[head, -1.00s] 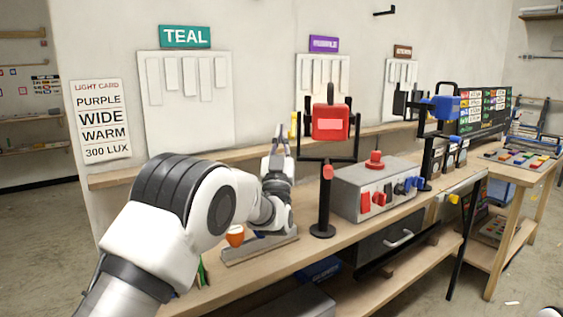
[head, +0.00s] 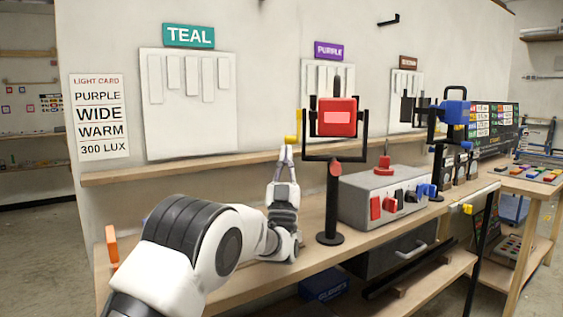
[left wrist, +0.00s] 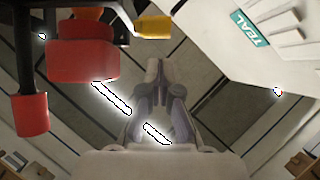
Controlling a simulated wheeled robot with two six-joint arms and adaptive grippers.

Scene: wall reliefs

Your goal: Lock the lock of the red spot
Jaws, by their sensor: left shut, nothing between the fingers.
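The red spot (head: 337,117) is a red lamp head in a black U-shaped yoke on a black stand (head: 333,210). It also shows at upper left in the left wrist view (left wrist: 82,55). A red knob (head: 335,169) sits on the stand below the yoke. A yellow piece (head: 293,140) shows at the yoke's left side; in the left wrist view the yellow piece (left wrist: 152,27) is ahead of the fingers. My left gripper (head: 286,153) is shut and empty, pointing up, just below the yellow piece in the picture. Whether they touch is unclear. My right gripper is out of view.
A grey box (head: 385,200) with a red button and several coloured switches stands right of the stand. A blue spot (head: 452,111) is farther right. A wall ledge (head: 180,166) runs behind. A light card (head: 99,118) hangs at left.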

